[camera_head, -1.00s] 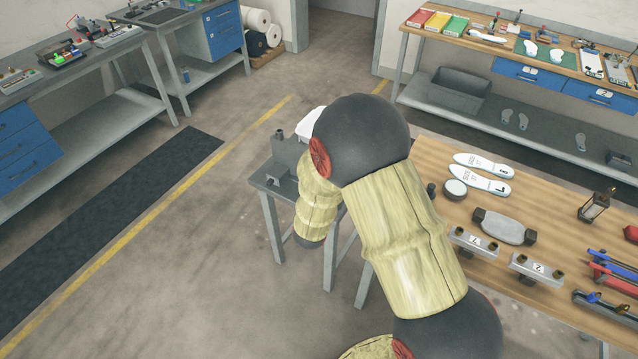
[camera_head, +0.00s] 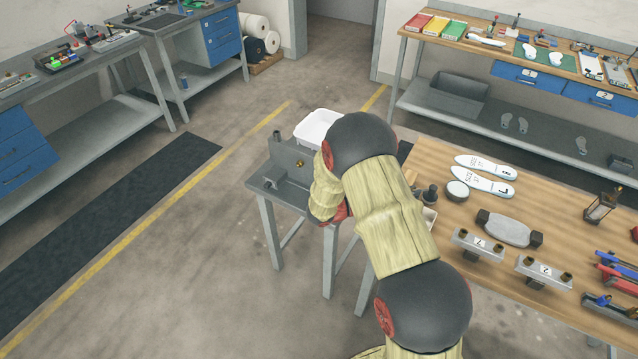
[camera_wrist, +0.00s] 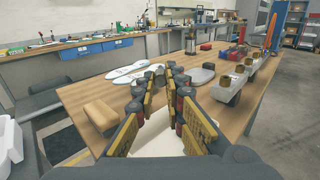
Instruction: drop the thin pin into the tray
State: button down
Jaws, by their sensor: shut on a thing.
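My gripper (camera_wrist: 167,76) shows in the wrist view, with its dark and yellow fingers reaching forward over the near edge of the wooden table. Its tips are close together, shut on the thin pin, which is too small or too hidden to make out. In the head view my arm hides the gripper. A white tray (camera_head: 316,126) stands behind the grey stand in the head view, partly behind my arm. A white container wall (camera_wrist: 9,145) shows at the left edge of the wrist view. A pale, shallow surface (camera_wrist: 160,142) lies below the fingers, partly covered by them.
A grey metal stand (camera_head: 268,186) with an upright plate is left of my arm. A tan block (camera_wrist: 101,112) lies left of my fingers. The floor at left is clear.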

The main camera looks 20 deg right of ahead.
jog(key=shift+f+b, duration=1.25)
jog(key=shift+f, duration=0.6)
jog(key=shift+r, duration=0.1)
jog(key=c, duration=1.9)
grip_release()
jog(key=shift+o, duration=0.5)
jog(key=shift+a, duration=0.15)
jog(key=w+a, duration=0.1)
jog(key=a, duration=1)
jog(key=shift+a, duration=0.35)
